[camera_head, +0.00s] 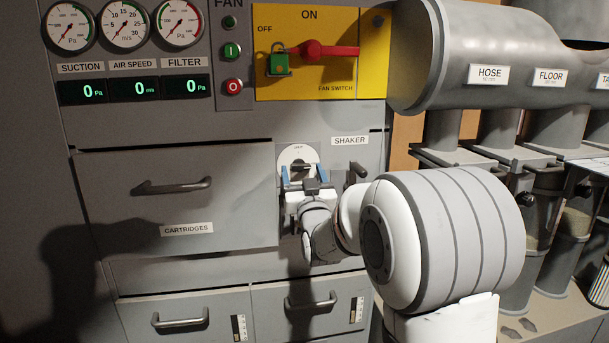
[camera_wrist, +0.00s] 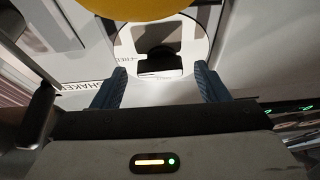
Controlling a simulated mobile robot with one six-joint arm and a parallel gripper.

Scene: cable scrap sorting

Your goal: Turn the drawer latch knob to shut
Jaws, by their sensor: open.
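The latch knob (camera_head: 300,168) is a dark grip on a round white dial beside the cartridges drawer (camera_head: 230,218), just left of the SHAKER label. In the wrist view the black knob (camera_wrist: 160,65) shows ahead of the fingers, against the white dial (camera_wrist: 125,45). My gripper (camera_head: 304,178) is in front of the dial. Its two blue fingers stand apart on either side of the knob. In the wrist view my gripper (camera_wrist: 158,87) is open with nothing held between the fingers. I cannot tell whether the fingers reach around the knob. The dial's marks are mostly unreadable.
A black lever (camera_head: 357,171) sticks out right of my gripper. The drawer handle (camera_head: 172,187) is to the left, and two lower drawer handles (camera_head: 180,319) (camera_head: 311,302) are below. The fan switch (camera_head: 315,50) is above. A yellow rounded shape (camera_wrist: 150,9) crosses the wrist view's top.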

